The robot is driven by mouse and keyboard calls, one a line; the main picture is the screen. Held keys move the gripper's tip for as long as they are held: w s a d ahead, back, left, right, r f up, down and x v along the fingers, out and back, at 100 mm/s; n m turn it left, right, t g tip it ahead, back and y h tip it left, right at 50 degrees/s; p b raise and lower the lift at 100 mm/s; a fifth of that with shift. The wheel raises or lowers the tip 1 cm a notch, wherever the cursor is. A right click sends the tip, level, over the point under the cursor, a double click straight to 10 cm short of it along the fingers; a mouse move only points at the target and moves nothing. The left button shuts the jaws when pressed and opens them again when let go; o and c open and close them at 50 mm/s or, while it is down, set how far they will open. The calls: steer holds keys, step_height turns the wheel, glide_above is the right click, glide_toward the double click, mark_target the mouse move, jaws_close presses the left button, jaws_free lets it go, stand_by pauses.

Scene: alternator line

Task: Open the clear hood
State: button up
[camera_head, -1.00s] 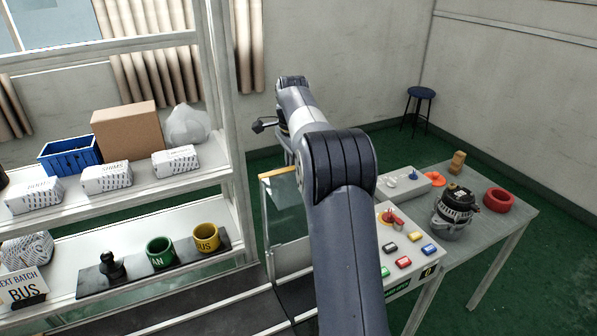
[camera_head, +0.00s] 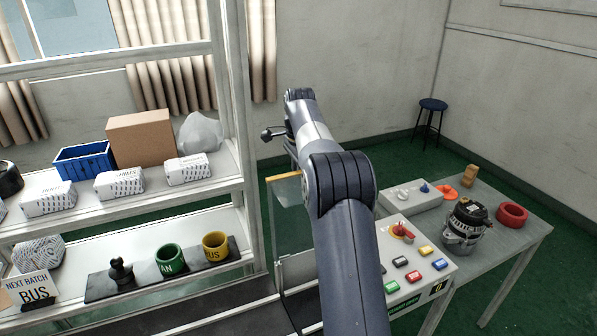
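The clear hood (camera_head: 291,217) is a transparent panel with a thin frame, left of my arm. A yellow-orange bar (camera_head: 284,176) runs along its top edge. My arm crosses in front of it and hides its right part, so I cannot tell how far it is open. My gripper (camera_head: 268,135) is small in view, above and a little left of the yellow-orange bar, apart from it in the picture. It points left, and its finger opening is too small to make out.
A grey control panel (camera_head: 440,268) with coloured buttons stands right of my arm. Beyond it, a table holds an alternator (camera_head: 465,226), a red ring (camera_head: 511,214) and a wooden block (camera_head: 470,172). A white shelf (camera_head: 200,202) with boxes and cups fills the left side. A stool (camera_head: 432,106) stands far back.

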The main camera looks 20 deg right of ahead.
steer(key=shift+o, duration=1.3)
steer(key=shift+r, duration=0.15)
steer(key=shift+r, duration=0.1)
steer(key=shift+s+r, duration=0.2)
steer(key=shift+r, duration=3.45)
steer(key=shift+f, duration=0.15)
steer(key=f, duration=0.7)
steer(key=shift+w, duration=0.2)
steer(key=shift+s, duration=0.1)
steer(key=shift+r, duration=0.1)
